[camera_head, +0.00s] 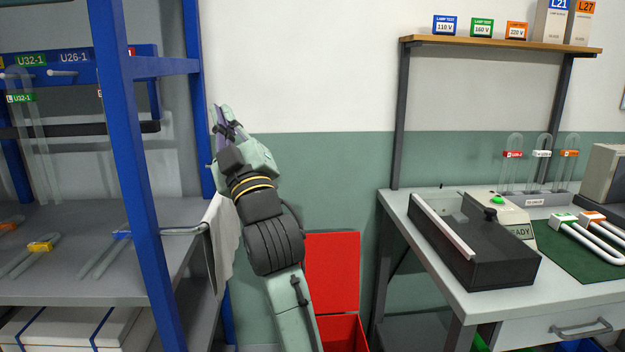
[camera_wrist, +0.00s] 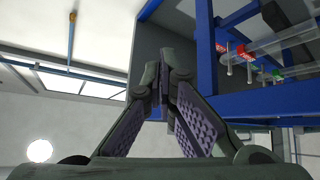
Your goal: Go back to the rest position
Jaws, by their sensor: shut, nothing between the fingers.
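My gripper (camera_head: 222,120) is raised in front of the wall, just right of the blue shelf post, with its fingers pointing up. In the wrist view its two purple-padded fingers (camera_wrist: 164,75) come together at the tips with nothing between them. The arm reaches up from the bottom middle of the head view. The rest position itself is not marked in either view.
The blue rack (camera_head: 133,170) on the left holds glass tubes, and a white cloth (camera_head: 222,240) hangs from its rail. A red bin (camera_head: 332,272) stands behind the arm. On the right is a workbench (camera_head: 465,303) with a black device (camera_head: 470,240).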

